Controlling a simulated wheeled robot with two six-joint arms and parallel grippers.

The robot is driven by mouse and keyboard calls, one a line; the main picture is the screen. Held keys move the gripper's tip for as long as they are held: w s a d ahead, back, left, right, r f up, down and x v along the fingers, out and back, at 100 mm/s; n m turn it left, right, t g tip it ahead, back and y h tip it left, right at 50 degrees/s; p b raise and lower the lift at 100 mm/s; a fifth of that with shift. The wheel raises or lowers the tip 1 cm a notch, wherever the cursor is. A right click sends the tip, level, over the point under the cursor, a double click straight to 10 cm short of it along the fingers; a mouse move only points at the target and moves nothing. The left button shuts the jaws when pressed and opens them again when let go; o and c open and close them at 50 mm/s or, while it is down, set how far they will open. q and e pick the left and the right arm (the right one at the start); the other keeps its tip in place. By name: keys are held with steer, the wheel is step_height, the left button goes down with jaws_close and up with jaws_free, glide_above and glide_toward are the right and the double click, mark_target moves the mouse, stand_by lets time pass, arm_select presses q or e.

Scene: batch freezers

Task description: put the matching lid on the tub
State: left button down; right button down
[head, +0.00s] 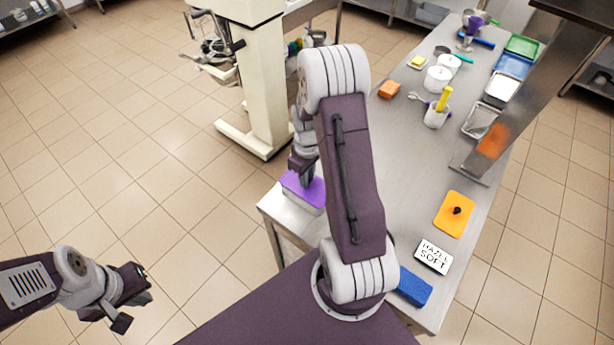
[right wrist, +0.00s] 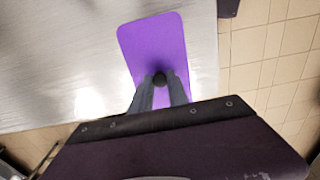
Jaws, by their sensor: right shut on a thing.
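The purple lid (head: 313,191), a flat rounded rectangle with a black knob, is at the table's near left corner. A pale tub (head: 308,204) shows beneath it; I cannot tell whether the lid is fully seated. My right gripper (head: 304,180) is shut on the lid's black knob, which shows between the fingers (right wrist: 160,88) in the right wrist view. There the purple lid (right wrist: 155,45) hides the tub. An orange lid (head: 453,222) with a black knob lies on the table's right side. My left gripper (head: 137,308) is open and empty above the floor at the left.
A card reading "HAZEL SOFT" (head: 434,256) and a blue block (head: 414,287) lie near the front of the steel table (head: 405,180). White containers (head: 437,79), an orange block (head: 389,89) and trays (head: 481,121) stand further back. A cream machine (head: 260,80) stands left of the table.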

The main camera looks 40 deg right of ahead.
stand_by(0.4)
steer(key=c, duration=1.2)
jaws_free()
steer(key=o, duration=0.5)
steer(key=shift+r+p, duration=3.15)
steer(key=shift+r, duration=0.35)
jaws_close()
